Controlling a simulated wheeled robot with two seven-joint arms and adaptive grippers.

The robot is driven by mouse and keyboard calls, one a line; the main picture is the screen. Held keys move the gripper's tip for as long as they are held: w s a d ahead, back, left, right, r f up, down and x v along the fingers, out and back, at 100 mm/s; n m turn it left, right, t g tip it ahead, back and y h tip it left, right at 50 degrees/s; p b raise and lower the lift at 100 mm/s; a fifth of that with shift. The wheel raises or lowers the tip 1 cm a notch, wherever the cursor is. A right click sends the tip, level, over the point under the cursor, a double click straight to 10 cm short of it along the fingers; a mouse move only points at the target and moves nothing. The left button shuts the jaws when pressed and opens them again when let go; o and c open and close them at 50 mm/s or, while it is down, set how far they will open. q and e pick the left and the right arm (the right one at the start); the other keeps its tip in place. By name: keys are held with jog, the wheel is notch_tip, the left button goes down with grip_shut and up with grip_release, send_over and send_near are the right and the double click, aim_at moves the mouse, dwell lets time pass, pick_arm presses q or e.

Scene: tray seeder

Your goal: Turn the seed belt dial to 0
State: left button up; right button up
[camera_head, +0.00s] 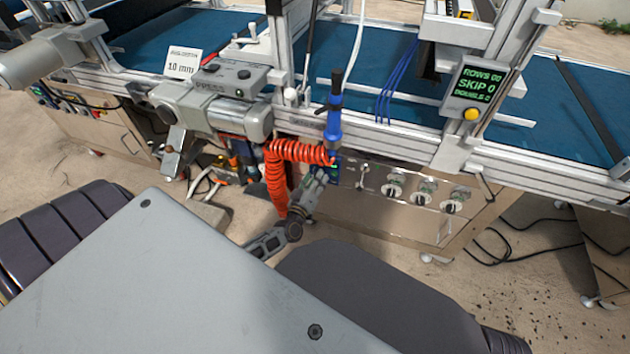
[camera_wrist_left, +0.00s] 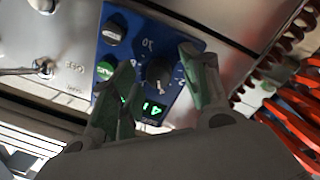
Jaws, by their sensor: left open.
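A small blue control panel (camera_wrist_left: 136,42) shows in the left wrist view, with a dark round dial (camera_wrist_left: 158,74) ringed by white marks. A green digital readout (camera_wrist_left: 153,111) below the dial seems to show 41, seen at an angle. The fingers of my left gripper (camera_wrist_left: 163,76) are open on either side of the dial; I cannot tell whether they touch it. In the head view, my left gripper (camera_head: 324,174) reaches the blue panel (camera_head: 336,163) on the machine's front, and the dial is too small to read there. My right gripper is not in view.
Another black knob (camera_wrist_left: 115,28) and a green button (camera_wrist_left: 104,71) share the panel. A coiled orange hose (camera_head: 277,175) hangs close to my left gripper. Several dials (camera_head: 420,195) sit on the metal front to the right. A blue belt (camera_head: 375,65) runs above.

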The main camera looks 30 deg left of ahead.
pick_arm(q)
grip_shut()
dwell(0.3)
